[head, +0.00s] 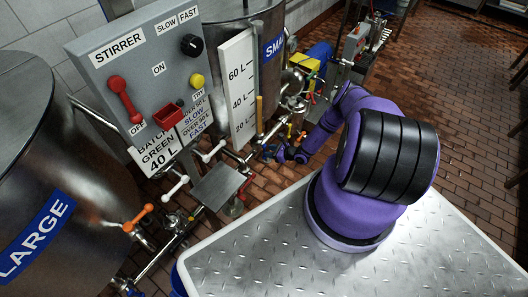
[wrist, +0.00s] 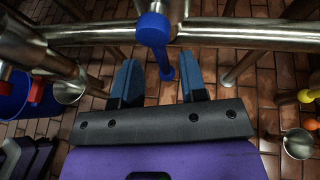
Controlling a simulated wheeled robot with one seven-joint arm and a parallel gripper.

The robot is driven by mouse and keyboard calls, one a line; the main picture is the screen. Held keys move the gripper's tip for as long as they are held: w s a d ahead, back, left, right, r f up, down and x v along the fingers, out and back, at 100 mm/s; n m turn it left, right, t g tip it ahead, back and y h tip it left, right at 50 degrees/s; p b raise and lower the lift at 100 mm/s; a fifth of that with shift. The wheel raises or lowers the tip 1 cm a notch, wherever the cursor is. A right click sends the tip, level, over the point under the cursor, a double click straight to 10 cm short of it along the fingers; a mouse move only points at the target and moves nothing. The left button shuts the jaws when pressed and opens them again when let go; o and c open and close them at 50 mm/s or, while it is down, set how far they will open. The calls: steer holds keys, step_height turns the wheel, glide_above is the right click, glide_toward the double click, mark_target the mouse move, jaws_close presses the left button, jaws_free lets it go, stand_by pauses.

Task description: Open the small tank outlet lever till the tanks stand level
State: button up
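The small tank (head: 225,10) stands at the back, its blue label cut to "SMA". A blue lever (wrist: 153,29) on a horizontal steel pipe shows in the wrist view, its handle (wrist: 166,73) hanging down. No label on it is visible, so I cannot tell for certain that it is the small tank outlet lever. My gripper (wrist: 159,67) is open, with one blue finger on each side of the handle and a gap on both sides. In the head view my gripper (head: 287,154) is low by the pipes below the small tank. The large tank (head: 60,130) stands at the left.
A grey stirrer panel (head: 140,65) with a red lever and knobs stands between the tanks. A white level board (head: 238,90) marked 20, 40 and 60 L is by the small tank. An orange lever (head: 138,217) and white levers (head: 177,186) crowd the pipework.

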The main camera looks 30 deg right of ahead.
mark_target(264, 156)
steer(key=shift+x, duration=1.9)
steer(key=shift+c, duration=0.2)
jaws_close()
